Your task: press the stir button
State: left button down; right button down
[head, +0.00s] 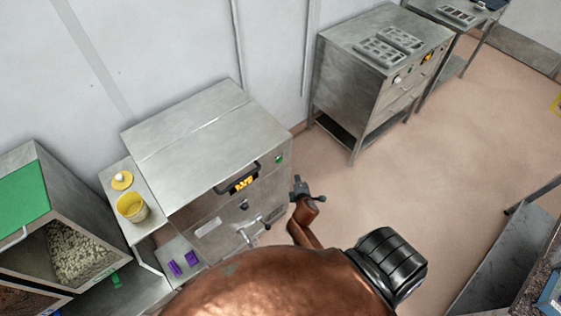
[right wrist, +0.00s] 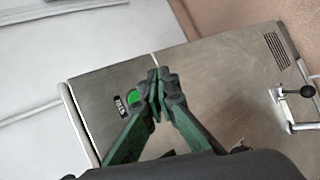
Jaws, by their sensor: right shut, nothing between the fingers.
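A steel machine (head: 205,130) stands in the middle of the head view. A round green button (head: 279,159) sits on its front near the top right corner. In the right wrist view the green button (right wrist: 133,98) shows just left of my fingertips, partly hidden by a finger, with a small dark label (right wrist: 118,103) beside it that I cannot read surely. My right gripper (head: 298,181) is shut and empty, close to the machine's front right side; its closed fingers also show in the right wrist view (right wrist: 156,82). I cannot tell whether they touch the panel. My left gripper is out of view.
The machine front has a black handle (head: 237,178), an orange display (head: 244,184) and a projecting metal valve (head: 262,222). A yellow tub (head: 132,207) and a bin of pale pellets (head: 82,248) are at left. Another steel cabinet (head: 340,75) stands behind right.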

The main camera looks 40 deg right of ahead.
aim_at(280, 160)
jog(key=shift+w, duration=0.1)
jog(key=w+b, duration=0.2)
jog(key=w, duration=0.6)
jog(key=shift+w+a+b, duration=0.2)
jog(key=shift+w+b, duration=0.1)
jog(key=shift+w, duration=0.05)
dwell(1.2)
jog(key=shift+w, duration=0.4)
jog(key=shift+w, duration=0.45)
dwell(0.5)
dwell(0.4)
jog(key=shift+s+p, duration=0.45)
jog(key=shift+s, duration=0.45)
